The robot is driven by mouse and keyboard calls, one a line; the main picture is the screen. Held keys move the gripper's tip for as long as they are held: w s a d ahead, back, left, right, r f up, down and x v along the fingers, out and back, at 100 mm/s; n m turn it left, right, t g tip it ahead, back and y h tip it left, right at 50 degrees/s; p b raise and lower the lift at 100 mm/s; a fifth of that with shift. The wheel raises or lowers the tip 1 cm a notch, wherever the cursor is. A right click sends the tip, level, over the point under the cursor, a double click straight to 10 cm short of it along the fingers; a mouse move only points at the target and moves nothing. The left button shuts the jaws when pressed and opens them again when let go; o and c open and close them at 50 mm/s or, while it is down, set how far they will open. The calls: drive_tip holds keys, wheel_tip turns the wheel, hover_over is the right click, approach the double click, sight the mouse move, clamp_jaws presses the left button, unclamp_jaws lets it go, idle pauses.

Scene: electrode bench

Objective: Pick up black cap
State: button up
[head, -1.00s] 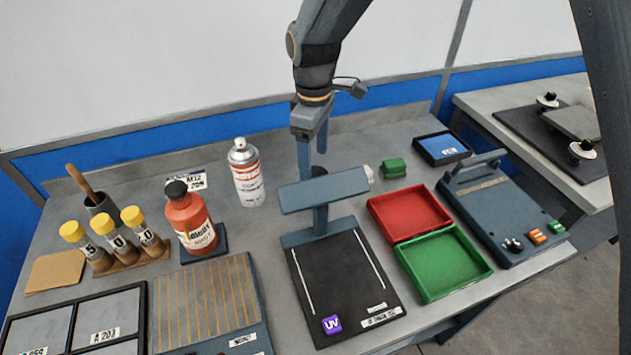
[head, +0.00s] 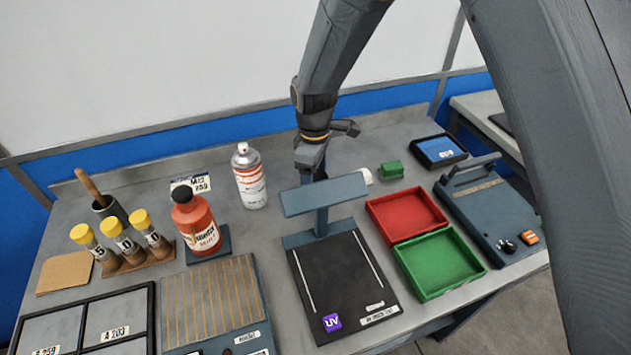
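The black cap (head: 181,191) sits on top of the orange-red bottle (head: 198,226), which stands upright on a dark base at the left-centre of the bench. My gripper (head: 318,174) hangs down behind the UV lamp stand, well to the right of the bottle and beyond the spray can. It is apart from the cap. The lamp head hides its lower part, so its opening and fingertips cannot be made out.
A white-and-red spray can (head: 249,178) stands between the bottle and my gripper. The UV lamp stand (head: 325,195) is in front of my gripper. Yellow-capped tubes (head: 120,238) stand left of the bottle. Red (head: 407,215) and green (head: 439,262) trays lie to the right.

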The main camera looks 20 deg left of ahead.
drive_tip(key=c, duration=1.1)
drive_tip(key=shift+r, duration=0.1)
